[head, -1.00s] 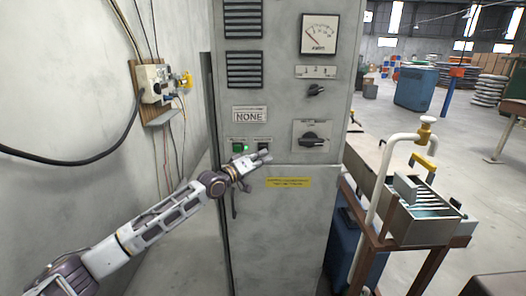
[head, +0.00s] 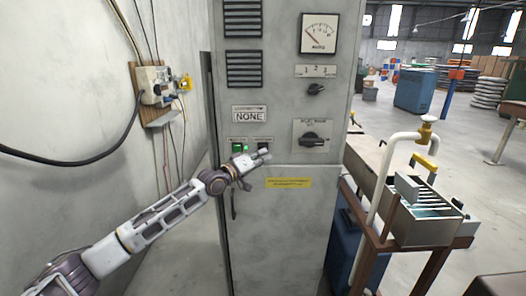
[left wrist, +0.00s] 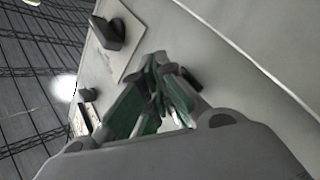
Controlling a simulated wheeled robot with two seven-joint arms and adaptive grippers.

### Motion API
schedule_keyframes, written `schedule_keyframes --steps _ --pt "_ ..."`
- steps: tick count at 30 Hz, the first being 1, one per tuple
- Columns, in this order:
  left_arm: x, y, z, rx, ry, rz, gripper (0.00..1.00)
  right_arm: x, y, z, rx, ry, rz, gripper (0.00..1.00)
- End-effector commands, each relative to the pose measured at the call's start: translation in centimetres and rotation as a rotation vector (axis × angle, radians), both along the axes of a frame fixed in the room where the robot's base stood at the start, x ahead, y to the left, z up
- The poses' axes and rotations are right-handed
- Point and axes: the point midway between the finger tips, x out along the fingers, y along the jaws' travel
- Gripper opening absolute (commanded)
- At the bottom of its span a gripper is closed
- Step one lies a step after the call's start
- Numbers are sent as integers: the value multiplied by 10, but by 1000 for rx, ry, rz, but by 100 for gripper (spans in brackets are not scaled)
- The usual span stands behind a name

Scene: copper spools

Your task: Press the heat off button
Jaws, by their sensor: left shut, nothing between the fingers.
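The grey control cabinet (head: 278,225) stands in the middle of the head view. On its front is a green button (head: 238,147) that looks lit, with a dark button (head: 264,146) to its right. I cannot read their labels, so which one is heat off is not clear. My left gripper (head: 266,157) is shut and empty, its tips just below the dark button. Contact cannot be told. In the left wrist view the closed fingers (left wrist: 160,68) point at the panel, with a dark piece beside the tips partly hidden. My right gripper is out of view.
A black rotary knob (head: 313,140) is right of the buttons and also shows in the left wrist view (left wrist: 108,33). A smaller knob (head: 316,88) and a gauge (head: 319,33) sit above. A wall box with cables (head: 155,84) is left. A trough on a stand (head: 425,220) is right.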

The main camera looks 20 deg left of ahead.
Motion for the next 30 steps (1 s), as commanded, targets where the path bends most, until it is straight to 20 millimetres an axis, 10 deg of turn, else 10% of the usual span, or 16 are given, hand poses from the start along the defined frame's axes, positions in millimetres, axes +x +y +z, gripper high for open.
schedule_keyframes --steps 30 --pt "4 1 0 0 0 0 0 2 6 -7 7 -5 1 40"
